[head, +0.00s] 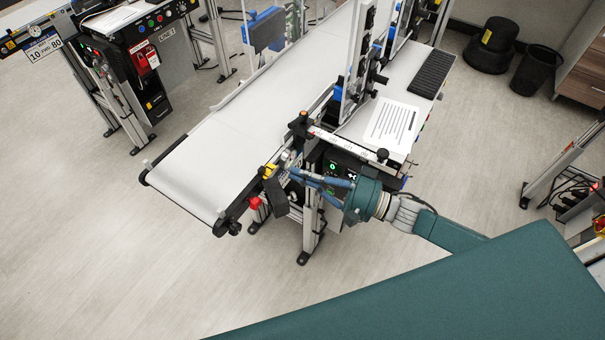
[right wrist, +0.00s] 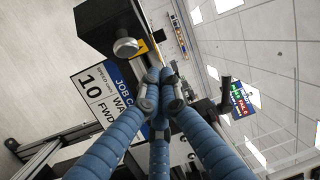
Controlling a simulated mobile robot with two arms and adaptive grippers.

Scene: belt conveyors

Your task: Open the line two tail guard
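The near conveyor (head: 205,155) has its tail end at the lower left. At the side of that tail hangs a dark panel (head: 275,197), perhaps the tail guard, with a yellow patch above it. In the right wrist view a black box-like part (right wrist: 103,27) carries a round metal knob (right wrist: 125,47) and a yellow label. I cannot tell whether it is open. My right gripper (head: 290,174) is beside this tail. Its blue fingers converge at the tips (right wrist: 160,90), just short of the knob in the picture, with nothing visible between them. My left gripper is out of view.
A red button (head: 255,203) sits below the tail's side. A control box with a green display (head: 333,167) is close to my right gripper. A white side table with a paper sheet (head: 393,125) stands behind. Another conveyor (head: 125,20) is at upper left. The floor at lower left is clear.

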